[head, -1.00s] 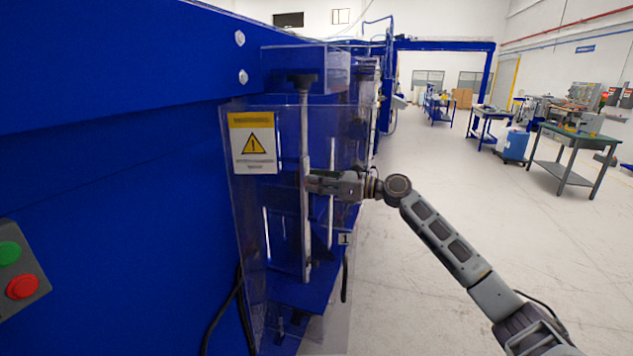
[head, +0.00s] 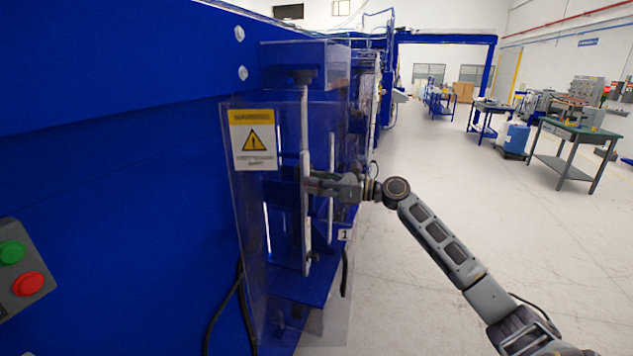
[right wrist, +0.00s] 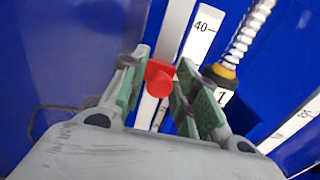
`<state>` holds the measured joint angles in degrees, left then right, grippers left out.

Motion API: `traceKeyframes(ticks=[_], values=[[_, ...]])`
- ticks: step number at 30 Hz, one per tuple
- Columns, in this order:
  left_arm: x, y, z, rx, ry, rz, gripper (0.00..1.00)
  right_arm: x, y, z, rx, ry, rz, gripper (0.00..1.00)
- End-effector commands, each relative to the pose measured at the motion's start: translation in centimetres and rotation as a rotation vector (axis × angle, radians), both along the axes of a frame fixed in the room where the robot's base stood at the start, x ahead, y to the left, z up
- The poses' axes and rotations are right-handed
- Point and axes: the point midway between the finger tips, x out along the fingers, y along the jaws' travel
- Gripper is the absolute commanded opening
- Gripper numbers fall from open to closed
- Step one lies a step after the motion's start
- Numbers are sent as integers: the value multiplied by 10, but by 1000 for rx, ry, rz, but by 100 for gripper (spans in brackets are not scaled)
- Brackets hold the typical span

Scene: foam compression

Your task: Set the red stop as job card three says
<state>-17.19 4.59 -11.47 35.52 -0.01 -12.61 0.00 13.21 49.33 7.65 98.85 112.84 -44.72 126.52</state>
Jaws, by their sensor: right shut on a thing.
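My right gripper (head: 310,185) reaches in from the right at the white upright scale strip (head: 306,230) of the blue machine. In the right wrist view the green-padded fingers of my right gripper (right wrist: 163,62) are shut on the small red stop (right wrist: 159,79), which sits in front of the white scale (right wrist: 180,30). The stop cannot be made out in the head view. No job card text is legible. My left gripper is not in view.
A clear guard panel (head: 250,205) with a yellow warning sign (head: 253,140) stands left of the gripper. A spring (right wrist: 250,35) and a second scale (right wrist: 295,125) lie right of the stop in the wrist view. Green and red buttons (head: 28,283) are at far left.

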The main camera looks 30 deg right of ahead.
Motion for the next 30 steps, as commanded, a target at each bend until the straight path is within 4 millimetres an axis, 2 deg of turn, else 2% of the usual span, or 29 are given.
traceKeyframes(ticks=[1, 2, 5, 19, 30], values=[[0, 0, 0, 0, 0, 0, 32, 0, 0, 0, 1, 1, 0, 0], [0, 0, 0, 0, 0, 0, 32, 0, 0, 0, 1, 1, 0, 32], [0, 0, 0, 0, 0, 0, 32, 0, 0, 0, 0, 0, 0, 43], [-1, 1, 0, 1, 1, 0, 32, -2, -2, 0, 0, 0, 0, 43], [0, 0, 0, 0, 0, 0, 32, -19, -16, 0, 0, 0, 0, 43]])
